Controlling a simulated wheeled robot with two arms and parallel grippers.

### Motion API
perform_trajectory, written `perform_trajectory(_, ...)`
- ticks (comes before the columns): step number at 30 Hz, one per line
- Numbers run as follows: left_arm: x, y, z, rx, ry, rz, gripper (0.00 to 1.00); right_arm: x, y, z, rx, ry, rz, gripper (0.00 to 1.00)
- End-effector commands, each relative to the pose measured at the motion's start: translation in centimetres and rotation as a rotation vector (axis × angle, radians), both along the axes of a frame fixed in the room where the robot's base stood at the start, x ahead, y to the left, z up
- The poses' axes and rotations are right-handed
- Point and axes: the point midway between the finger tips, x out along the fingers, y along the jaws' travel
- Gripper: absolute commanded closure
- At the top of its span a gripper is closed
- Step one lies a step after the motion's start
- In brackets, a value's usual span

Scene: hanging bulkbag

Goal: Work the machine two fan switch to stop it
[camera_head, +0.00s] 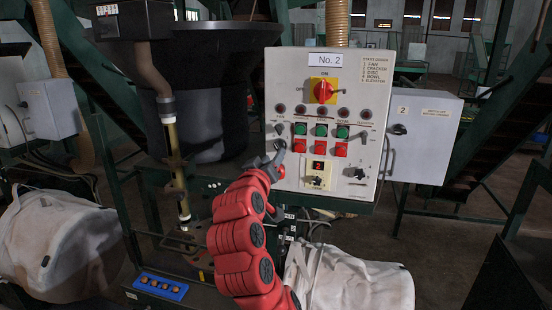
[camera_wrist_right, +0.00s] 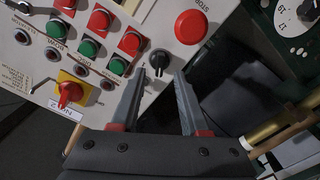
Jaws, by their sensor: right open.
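The machine two control panel (camera_head: 335,60) is a pale box labelled "No. 2" in the head view. A black rotary knob (camera_wrist_right: 160,59) sits at the side of its button rows, beside a large red stop button (camera_wrist_right: 190,27). I cannot read a fan label at the knob. My right gripper (camera_head: 272,159) is in front of the panel's left side. In the wrist view my right gripper (camera_wrist_right: 160,82) is open, its fingertips at either side of the knob's near end; contact cannot be told. My left gripper is out of view.
A red main switch on a yellow plate (camera_head: 323,90) is above rows of green and red buttons (camera_head: 320,139). A grey box (camera_head: 424,136) stands right of the panel. White bulk bags (camera_head: 350,280) and a blue button strip (camera_head: 160,287) are lower down.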

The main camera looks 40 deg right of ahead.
Motion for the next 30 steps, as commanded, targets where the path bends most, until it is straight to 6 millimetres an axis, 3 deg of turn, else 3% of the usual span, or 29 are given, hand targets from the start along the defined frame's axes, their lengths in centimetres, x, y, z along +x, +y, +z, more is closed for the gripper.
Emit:
perform_trajectory(6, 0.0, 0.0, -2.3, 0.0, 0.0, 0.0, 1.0, -3.9, 4.8, -0.4, -0.003, -0.002, 0.003, 0.55)
perform_trajectory(12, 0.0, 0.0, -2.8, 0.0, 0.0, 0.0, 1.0, -6.9, 8.4, -0.3, 0.004, 0.001, 0.007, 0.55)
perform_trajectory(18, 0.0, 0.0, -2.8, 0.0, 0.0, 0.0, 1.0, -8.1, 9.8, -0.1, 0.002, 0.0, 0.005, 0.55)
perform_trajectory(30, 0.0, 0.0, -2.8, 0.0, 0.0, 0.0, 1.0, -8.5, 10.0, -0.2, 0.001, 0.004, -0.001, 0.55)
